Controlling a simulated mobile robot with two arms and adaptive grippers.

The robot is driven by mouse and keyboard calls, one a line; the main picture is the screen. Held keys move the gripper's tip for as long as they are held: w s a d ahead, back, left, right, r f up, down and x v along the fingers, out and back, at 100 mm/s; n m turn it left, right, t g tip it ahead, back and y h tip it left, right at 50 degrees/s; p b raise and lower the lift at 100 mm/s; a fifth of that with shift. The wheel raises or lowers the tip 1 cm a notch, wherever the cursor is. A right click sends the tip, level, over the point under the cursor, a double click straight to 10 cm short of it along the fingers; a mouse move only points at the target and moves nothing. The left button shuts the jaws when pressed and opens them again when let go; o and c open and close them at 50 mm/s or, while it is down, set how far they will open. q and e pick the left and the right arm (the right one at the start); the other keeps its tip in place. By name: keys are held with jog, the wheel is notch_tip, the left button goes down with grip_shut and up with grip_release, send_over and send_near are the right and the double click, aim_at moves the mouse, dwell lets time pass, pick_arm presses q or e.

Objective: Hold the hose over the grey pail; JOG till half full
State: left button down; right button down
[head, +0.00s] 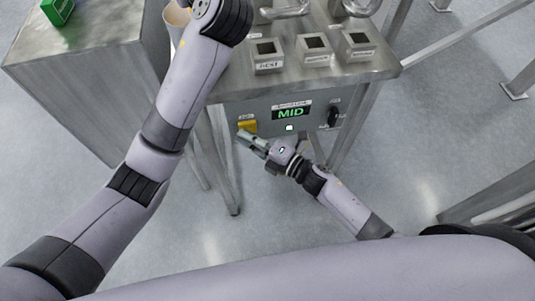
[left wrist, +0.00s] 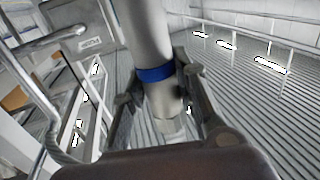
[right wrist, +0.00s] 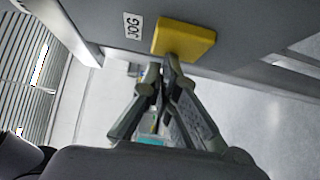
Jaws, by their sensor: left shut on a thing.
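The hose (left wrist: 144,32), a pale tube with a blue band, runs between the fingers of my left gripper (left wrist: 158,85) in the left wrist view. That gripper is shut on it and lies out of the head view. My right gripper (head: 246,137) is below the machine's front panel, fingers together, at the yellow JOG button (head: 247,126). In the right wrist view its fingertips (right wrist: 162,64) are at the lower edge of the yellow button (right wrist: 184,39); I cannot tell whether they touch. A pale container (head: 176,17) is partly hidden behind my left arm; I cannot tell if it is the pail.
The panel display (head: 291,113) reads MID in green, with a black knob (head: 334,114) right of it. Several square sockets, one of them a labelled block (head: 267,56), stand on the steel table (head: 377,72). A green box (head: 57,10) sits on the steel cabinet (head: 95,60) at left.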

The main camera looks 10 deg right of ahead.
pick_arm(q)
jog(key=shift+w+f, duration=0.15)
jog(key=shift+w, duration=0.15)
jog(key=shift+s+d+r, duration=0.15)
jog(key=shift+s+r, duration=0.05)
jog(key=shift+s, duration=0.1)
pick_arm(e)
jog(key=s+a+v, duration=0.1)
jog(key=v, duration=1.1)
jog(key=shift+s+a+f, duration=0.2)
jog(key=shift+s+a, duration=0.1)
jog(key=shift+s, duration=0.1)
